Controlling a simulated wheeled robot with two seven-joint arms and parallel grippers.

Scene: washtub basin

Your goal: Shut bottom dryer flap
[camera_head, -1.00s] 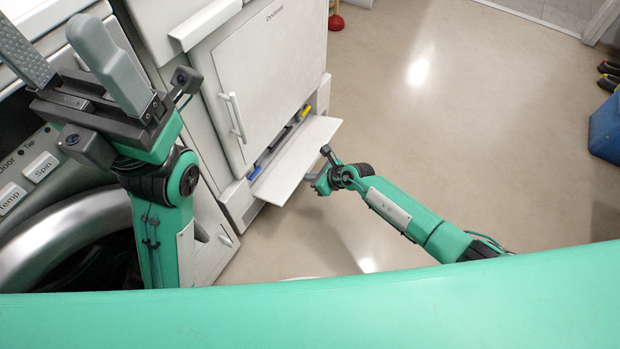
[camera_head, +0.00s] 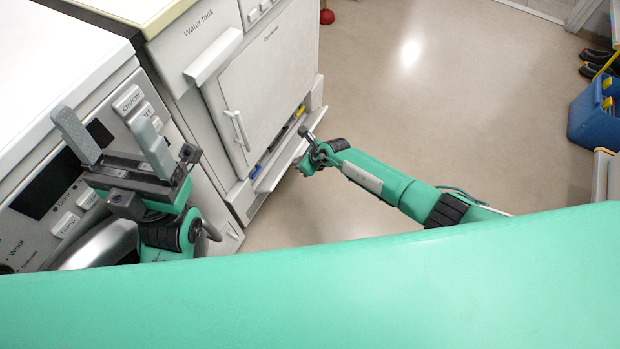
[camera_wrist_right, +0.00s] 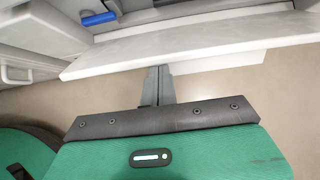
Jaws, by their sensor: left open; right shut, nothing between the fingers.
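The bottom dryer flap (camera_head: 283,154) is a white panel at the base of the white dryer (camera_head: 265,75). It is tilted partly up, with a gap behind it where a blue part (camera_head: 255,172) and a yellow part (camera_head: 300,110) show. In the right wrist view the flap (camera_wrist_right: 190,42) spans the top. My right gripper (camera_head: 305,150) is shut and empty, at the flap's outer side; its fingertips (camera_wrist_right: 158,72) are at the flap's lower edge, touching or very close. My left gripper (camera_head: 115,140) is open and empty above the washer front.
The washer (camera_head: 60,180) with buttons stands at the left. A blue toolbox (camera_head: 592,115) and dark shoes (camera_head: 595,65) are at the far right. A red plunger base (camera_head: 327,16) is behind the dryer. The floor right of the dryer is clear.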

